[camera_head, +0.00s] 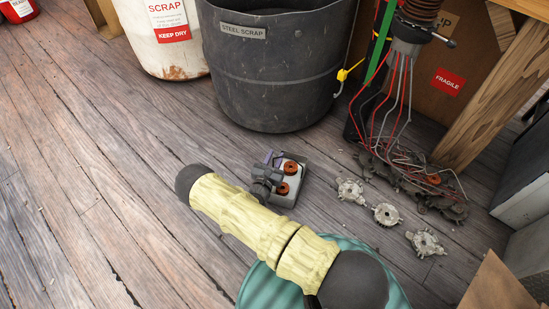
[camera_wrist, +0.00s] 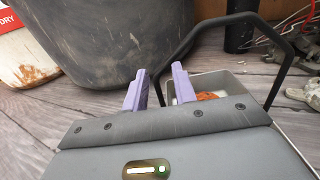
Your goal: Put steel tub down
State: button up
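The steel tub (camera_head: 299,187) is a small, pale grey open container holding reddish-orange ring-shaped parts. In the head view it appears at floor level in front of the big scrap bin, though my arm partly covers it. My gripper (camera_head: 272,158) is at the tub's left side. In the wrist view, the two purple fingers of my gripper (camera_wrist: 159,84) stand apart with a visible gap. The right finger overlaps the left end of the tub (camera_wrist: 238,83). A dark bar arches over the tub there. The gripper body hides the tub's near side.
A dark steel scrap bin (camera_head: 275,75) stands just behind, beside a white scrap drum (camera_head: 160,40). Several grey metal parts (camera_head: 386,214) and a wire tangle (camera_head: 400,165) lie to the right. A teal round object (camera_head: 262,288) is at the front. Floor at left is clear.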

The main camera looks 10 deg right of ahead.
jog(key=shift+r, duration=0.2)
jog(key=p+v, duration=0.5)
jog(key=v, duration=0.6)
jog(key=shift+a, duration=0.15)
jog(key=shift+s+a+f, duration=0.15)
jog(key=shift+s+a, duration=0.05)
jog(key=shift+s, duration=0.25)
